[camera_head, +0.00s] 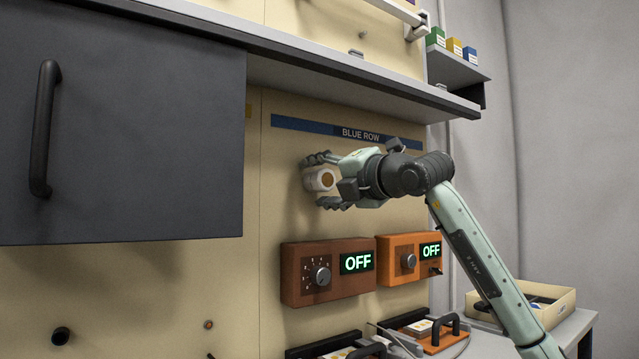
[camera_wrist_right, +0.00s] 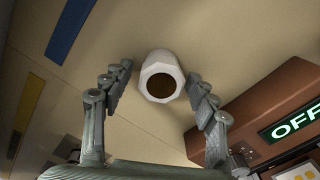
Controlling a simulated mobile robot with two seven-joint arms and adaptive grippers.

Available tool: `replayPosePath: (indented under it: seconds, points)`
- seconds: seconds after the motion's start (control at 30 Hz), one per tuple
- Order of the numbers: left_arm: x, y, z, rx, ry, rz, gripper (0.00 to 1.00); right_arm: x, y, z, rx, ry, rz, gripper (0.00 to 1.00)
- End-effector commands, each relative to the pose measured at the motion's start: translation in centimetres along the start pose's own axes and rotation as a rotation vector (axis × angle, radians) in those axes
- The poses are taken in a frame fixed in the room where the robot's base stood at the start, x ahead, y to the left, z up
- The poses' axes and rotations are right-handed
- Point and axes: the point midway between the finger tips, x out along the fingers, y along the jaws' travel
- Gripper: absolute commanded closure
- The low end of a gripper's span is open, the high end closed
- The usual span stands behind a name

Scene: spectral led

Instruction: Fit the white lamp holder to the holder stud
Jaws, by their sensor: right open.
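The white lamp holder (camera_head: 313,181) is a short white piece with a brown round opening that faces away from the wall. It is at the beige panel (camera_head: 230,270), under the blue strip, and also shows in the right wrist view (camera_wrist_right: 160,60) as faceted. My right gripper (camera_head: 322,183) is open, with its fingers above and below the holder. In the right wrist view the fingers (camera_wrist_right: 160,76) stand on both sides of the holder, with a visible gap on each side. The holder stud is not visible; the holder's rear is hidden. My left gripper is not in view.
Two orange-brown boxes showing OFF, one larger (camera_head: 310,287) and one smaller (camera_head: 398,275), are mounted below the holder. A grey shelf (camera_head: 370,88) overhangs above. A dark cabinet door (camera_head: 140,140) stands at left. A yellow tray (camera_head: 560,300) sits on the bench at right.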

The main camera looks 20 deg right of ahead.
Motion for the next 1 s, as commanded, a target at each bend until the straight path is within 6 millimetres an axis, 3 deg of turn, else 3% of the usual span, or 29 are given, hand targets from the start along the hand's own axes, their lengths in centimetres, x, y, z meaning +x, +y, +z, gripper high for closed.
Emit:
replayPosePath:
  seconds: [0.23, 0.7, 1.0]
  points:
    - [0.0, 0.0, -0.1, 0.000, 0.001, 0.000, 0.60, -1.8, 0.0, 0.1, -0.002, -0.001, 0.000, 0.42]
    - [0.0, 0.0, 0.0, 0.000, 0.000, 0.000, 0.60, -10.8, 0.0, 0.1, -0.002, -0.002, 0.000, 0.42]
    - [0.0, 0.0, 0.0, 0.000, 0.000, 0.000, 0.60, -12.1, 0.0, 0.0, 0.000, 0.000, 0.000, 0.42]
